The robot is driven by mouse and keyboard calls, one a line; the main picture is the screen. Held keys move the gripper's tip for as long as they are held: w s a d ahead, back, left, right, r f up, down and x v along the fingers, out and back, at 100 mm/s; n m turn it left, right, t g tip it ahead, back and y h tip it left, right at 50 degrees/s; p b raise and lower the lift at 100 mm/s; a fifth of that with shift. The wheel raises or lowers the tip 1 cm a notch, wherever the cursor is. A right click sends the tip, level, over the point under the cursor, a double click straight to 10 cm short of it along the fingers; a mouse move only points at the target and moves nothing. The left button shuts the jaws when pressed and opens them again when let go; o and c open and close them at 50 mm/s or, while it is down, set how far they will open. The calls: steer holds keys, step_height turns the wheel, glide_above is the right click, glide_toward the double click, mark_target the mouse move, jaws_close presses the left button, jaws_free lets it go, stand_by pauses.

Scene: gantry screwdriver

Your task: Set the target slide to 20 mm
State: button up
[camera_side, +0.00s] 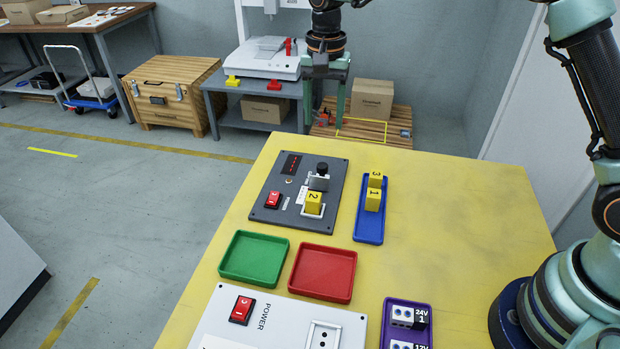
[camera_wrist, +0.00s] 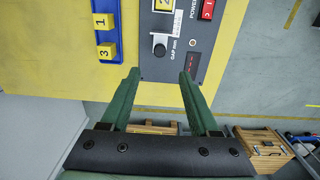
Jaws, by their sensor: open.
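The dark grey panel (camera_side: 262,190) lies on the yellow table and carries a slide with a black knob (camera_side: 322,169) and a grey metal bracket (camera_side: 319,183). In the wrist view the knob (camera_wrist: 159,50) sits beside a "GAP mm" label. A yellow block marked 2 (camera_side: 313,202) stands at the near end of the slide. A small display (camera_side: 291,165) shows red marks too small to read. My gripper (camera_side: 324,119) is open and empty, above and beyond the panel's far edge. In the wrist view its fingertips (camera_wrist: 160,74) are apart, with the knob ahead between their lines.
A red switch (camera_side: 273,200) is on the panel. A blue tray (camera_side: 369,233) with yellow blocks 3 and 1 stands right of it. Green (camera_side: 253,257) and red (camera_side: 322,273) trays lie nearer, with a white power panel (camera_side: 283,318) and purple tray (camera_side: 420,318).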

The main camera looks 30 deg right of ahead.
mark_target(322, 165)
step_height(322, 165, down, 12)
steer(key=shift+r, duration=0.1)
stand_by(0.4)
jaws_close()
stand_by(1.3)
